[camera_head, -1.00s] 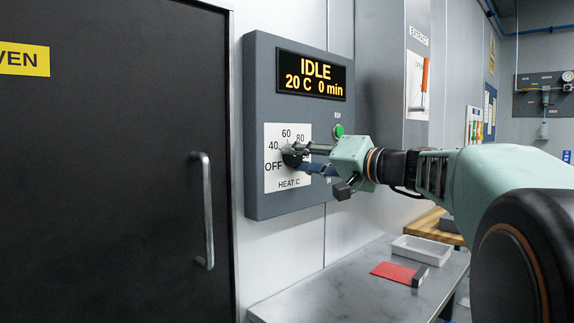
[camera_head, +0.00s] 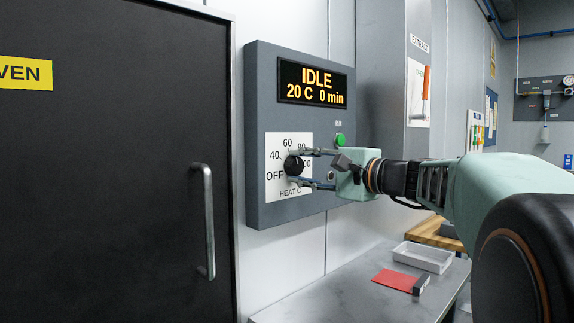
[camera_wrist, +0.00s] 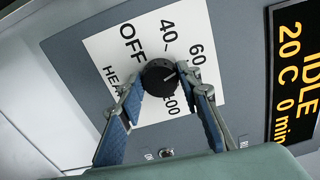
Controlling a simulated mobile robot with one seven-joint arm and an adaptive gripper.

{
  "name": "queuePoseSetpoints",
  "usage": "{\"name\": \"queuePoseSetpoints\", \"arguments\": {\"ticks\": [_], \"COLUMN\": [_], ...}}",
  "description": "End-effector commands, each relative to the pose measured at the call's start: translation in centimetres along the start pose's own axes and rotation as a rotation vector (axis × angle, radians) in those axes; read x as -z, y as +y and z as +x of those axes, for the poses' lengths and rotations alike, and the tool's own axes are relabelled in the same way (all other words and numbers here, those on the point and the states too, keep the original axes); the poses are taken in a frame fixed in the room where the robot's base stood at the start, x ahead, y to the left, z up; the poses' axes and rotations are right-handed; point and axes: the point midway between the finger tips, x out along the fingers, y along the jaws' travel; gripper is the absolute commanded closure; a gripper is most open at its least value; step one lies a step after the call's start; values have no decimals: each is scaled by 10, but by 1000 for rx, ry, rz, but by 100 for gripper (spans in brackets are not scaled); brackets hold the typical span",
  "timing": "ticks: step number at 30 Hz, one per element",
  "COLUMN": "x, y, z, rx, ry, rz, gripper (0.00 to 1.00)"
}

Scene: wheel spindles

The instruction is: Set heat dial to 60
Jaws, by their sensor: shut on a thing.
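The heat dial (camera_head: 293,166) is a round black knob on a white plate (camera_head: 274,193) marked OFF, 40, 60, 80 and 100. In the wrist view the dial (camera_wrist: 159,78) sits between my two fingertips. My gripper (camera_wrist: 163,86) is shut on the dial, one finger on each side; in the head view my gripper (camera_head: 296,168) comes in from the right, one finger above the other. A pale pointer line on the dial seems to aim between 60 and 80; its exact setting is hard to tell. A finger hides the 80 in the wrist view.
The display (camera_head: 312,83) reads IDLE, 20 C, 0 min. A green button (camera_head: 340,140) is just above my gripper's body. The dark oven door (camera_head: 110,170) with its handle (camera_head: 209,222) is at left. A bench (camera_head: 345,298) with a tray (camera_head: 423,257) lies below.

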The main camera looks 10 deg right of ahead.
Motion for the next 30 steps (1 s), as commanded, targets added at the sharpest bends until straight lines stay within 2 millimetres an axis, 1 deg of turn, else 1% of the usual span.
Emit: {"name": "queuePoseSetpoints", "arguments": {"ticks": [3,9,23,24,28,30], "x": [0,0,0,0,0,0], "y": [0,0,0,0,0,0], "z": [0,0,0,0,0,0], "rx": [0,0,-1,-1,-1,0], "ry": [0,1,1,1,1,1], "rz": [50,94,104,104,104,104], "gripper": [92,92,92,65,51,51]}}
